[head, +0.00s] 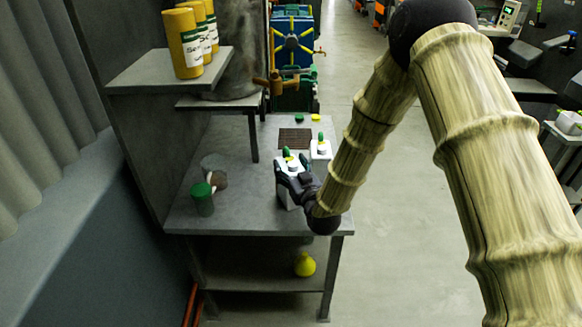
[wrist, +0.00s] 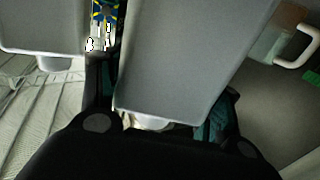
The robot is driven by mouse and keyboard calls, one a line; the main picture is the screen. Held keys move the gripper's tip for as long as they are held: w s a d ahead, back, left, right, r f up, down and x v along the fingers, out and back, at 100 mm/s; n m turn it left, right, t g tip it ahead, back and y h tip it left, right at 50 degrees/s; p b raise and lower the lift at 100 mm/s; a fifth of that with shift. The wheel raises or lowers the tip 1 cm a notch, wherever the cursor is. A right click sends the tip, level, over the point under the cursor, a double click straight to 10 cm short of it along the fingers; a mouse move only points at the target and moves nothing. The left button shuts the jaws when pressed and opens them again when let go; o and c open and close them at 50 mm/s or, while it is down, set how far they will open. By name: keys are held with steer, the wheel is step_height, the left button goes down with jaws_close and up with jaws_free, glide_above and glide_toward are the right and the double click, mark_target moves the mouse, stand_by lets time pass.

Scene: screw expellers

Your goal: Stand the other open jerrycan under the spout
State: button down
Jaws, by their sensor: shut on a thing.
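My gripper (head: 292,182) is shut on a white jerrycan (head: 288,198), over the front right part of the grey bench. Green and yellow pieces show at its top. In the wrist view this jerrycan (wrist: 190,55) fills the middle, between the dark fingers (wrist: 160,125). I cannot tell whether its base touches the bench. A second white jerrycan (head: 320,150) stands just behind it to the right; a pale can also shows at the wrist view's left (wrist: 45,25). The orange-brown spout (head: 268,84) juts out at the back, above and left of a dark grate (head: 295,138).
A green cap (head: 300,118) and a yellow cap (head: 316,117) lie behind the grate. A green mug (head: 202,199) and a clear vessel (head: 214,168) stand at the bench's left. Yellow canisters (head: 185,45) stand on a shelf. A yellow flask (head: 305,264) is below.

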steer(key=shift+c, duration=1.2)
jaws_free()
steer(key=b+v, duration=0.2)
steer(key=v, duration=1)
